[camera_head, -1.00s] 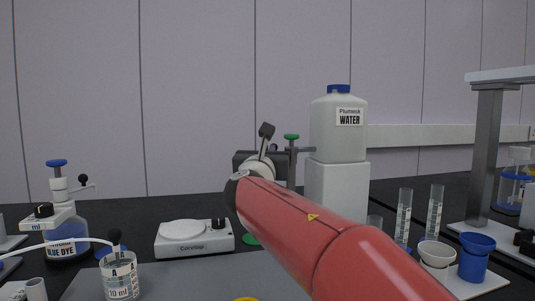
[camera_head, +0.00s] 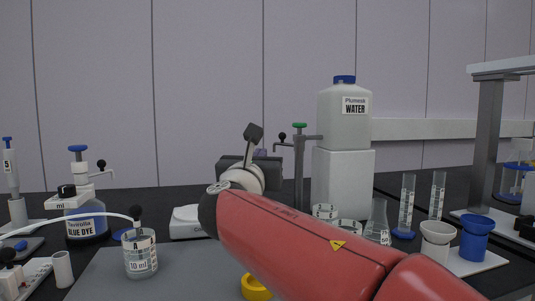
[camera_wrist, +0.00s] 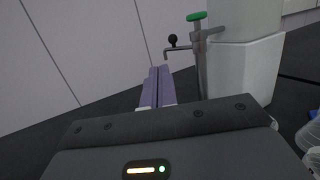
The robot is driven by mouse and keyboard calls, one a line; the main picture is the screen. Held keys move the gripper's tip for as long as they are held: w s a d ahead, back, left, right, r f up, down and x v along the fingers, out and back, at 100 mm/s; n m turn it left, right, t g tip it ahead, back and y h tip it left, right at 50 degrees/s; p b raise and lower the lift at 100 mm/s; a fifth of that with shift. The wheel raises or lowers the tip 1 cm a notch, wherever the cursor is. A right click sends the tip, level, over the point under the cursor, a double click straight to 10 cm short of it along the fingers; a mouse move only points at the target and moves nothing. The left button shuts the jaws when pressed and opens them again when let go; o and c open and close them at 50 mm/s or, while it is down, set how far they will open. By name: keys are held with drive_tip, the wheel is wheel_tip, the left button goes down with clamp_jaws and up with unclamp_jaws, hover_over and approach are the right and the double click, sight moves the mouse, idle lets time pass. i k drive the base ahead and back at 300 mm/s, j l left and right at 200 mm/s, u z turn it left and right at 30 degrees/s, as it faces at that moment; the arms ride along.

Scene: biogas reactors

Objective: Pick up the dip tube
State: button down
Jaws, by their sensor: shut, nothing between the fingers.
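I cannot tell for sure whether this is the dip tube; no other part is clearly one. My gripper (camera_wrist: 157,88) shows in the wrist view with its two purple fingers together, shut and empty.
A green-topped stand with a side arm (camera_head: 299,165) and a water jug (camera_head: 344,113) on a white block (camera_head: 342,184) are close to my gripper. Glassware, including a conical flask (camera_head: 377,222), stands right of my arm. The grey mat (camera_head: 195,270) has bare room.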

sight(135, 211)
drive_tip(key=k+j, duration=0.1)
drive_tip(key=k, duration=0.4)
drive_tip(key=k+j, duration=0.1)
drive_tip(key=k, duration=0.4)
